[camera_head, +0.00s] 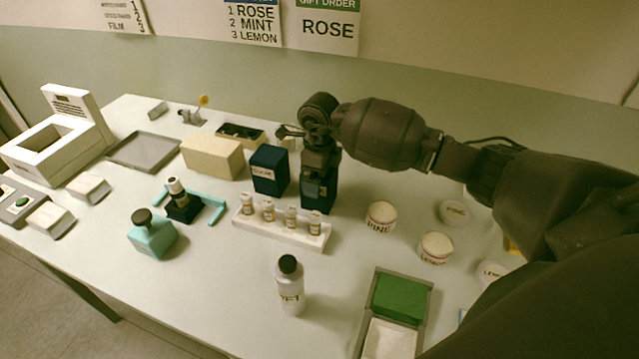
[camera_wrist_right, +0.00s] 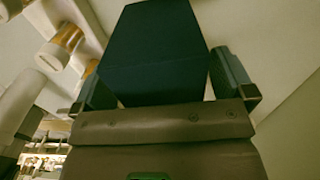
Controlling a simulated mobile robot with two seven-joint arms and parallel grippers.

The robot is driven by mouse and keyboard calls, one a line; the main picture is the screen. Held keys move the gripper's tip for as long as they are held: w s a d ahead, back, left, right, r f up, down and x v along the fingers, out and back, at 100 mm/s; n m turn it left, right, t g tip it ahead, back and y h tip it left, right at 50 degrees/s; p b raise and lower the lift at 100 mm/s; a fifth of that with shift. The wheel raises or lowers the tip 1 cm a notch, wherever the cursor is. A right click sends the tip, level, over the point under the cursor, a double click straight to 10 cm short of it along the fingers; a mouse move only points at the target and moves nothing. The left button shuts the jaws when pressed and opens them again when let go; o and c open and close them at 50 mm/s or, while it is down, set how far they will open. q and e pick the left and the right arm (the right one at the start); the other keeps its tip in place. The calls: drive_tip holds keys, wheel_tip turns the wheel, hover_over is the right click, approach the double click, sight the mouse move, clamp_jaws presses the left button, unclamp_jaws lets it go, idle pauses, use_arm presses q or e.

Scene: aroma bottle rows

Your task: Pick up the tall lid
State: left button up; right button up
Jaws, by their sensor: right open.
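A tall dark navy box (camera_head: 319,198), which looks like the tall lid, stands behind the right end of the vial rack. Its upper part is hidden by my right gripper (camera_head: 318,180), which points down over it. In the right wrist view the navy box (camera_wrist_right: 155,50) sits between the two spread fingers of my right gripper (camera_wrist_right: 162,85). The gripper is open; whether a finger touches the box I cannot tell. A shorter navy box with a pale label (camera_head: 269,171) stands to its left. My left gripper is not in view.
A white rack (camera_head: 285,232) of small vials stands just in front. Round labelled tubs (camera_head: 381,215) are to the right. A cream block (camera_head: 212,157), a grey tray (camera_head: 143,151), a black-capped bottle (camera_head: 290,287) and a green-lined box (camera_head: 401,297) stand around.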

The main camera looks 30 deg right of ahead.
drive_tip(key=shift+f, duration=0.2)
drive_tip(key=c, duration=0.9)
